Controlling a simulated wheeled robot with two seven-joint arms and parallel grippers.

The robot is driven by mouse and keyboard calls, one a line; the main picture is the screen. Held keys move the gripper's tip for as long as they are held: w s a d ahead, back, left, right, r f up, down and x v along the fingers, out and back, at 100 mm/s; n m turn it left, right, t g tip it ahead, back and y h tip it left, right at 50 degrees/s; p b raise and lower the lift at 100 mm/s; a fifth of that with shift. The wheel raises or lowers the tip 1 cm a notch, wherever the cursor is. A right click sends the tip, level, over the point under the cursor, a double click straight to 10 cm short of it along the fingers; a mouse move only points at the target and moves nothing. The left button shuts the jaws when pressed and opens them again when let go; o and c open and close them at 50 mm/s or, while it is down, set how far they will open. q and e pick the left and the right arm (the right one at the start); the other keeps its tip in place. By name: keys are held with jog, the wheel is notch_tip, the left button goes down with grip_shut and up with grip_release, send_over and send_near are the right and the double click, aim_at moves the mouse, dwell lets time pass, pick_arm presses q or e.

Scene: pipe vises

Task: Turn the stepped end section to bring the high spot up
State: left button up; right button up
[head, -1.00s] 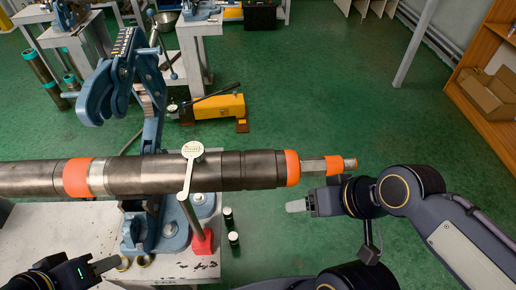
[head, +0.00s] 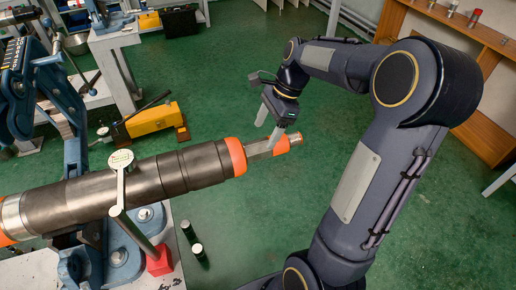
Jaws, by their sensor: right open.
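A long dark steel pipe tool (head: 150,182) lies level across the left of the head view, with an orange band (head: 235,157) near its right end. Beyond the band is the stepped end section (head: 262,150), a narrower bare-metal piece with an orange part (head: 282,145) and a small metal tip. My right gripper (head: 268,127) reaches down from above at this end section. Its fingers are apart, one overlapping the metal in the picture; I cannot tell whether they touch it. My left gripper is out of view.
A round-faced gauge (head: 121,160) on a post with a red base (head: 159,260) stands in front of the pipe. The blue vise (head: 50,85) is at left. A yellow pump (head: 155,122) is on the green floor behind.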

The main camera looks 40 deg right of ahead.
aim_at(260, 142)
jog(key=x, duration=0.6)
jog(key=shift+a+f+b, duration=0.15)
jog(key=shift+f+b, duration=0.15)
jog(key=c, duration=1)
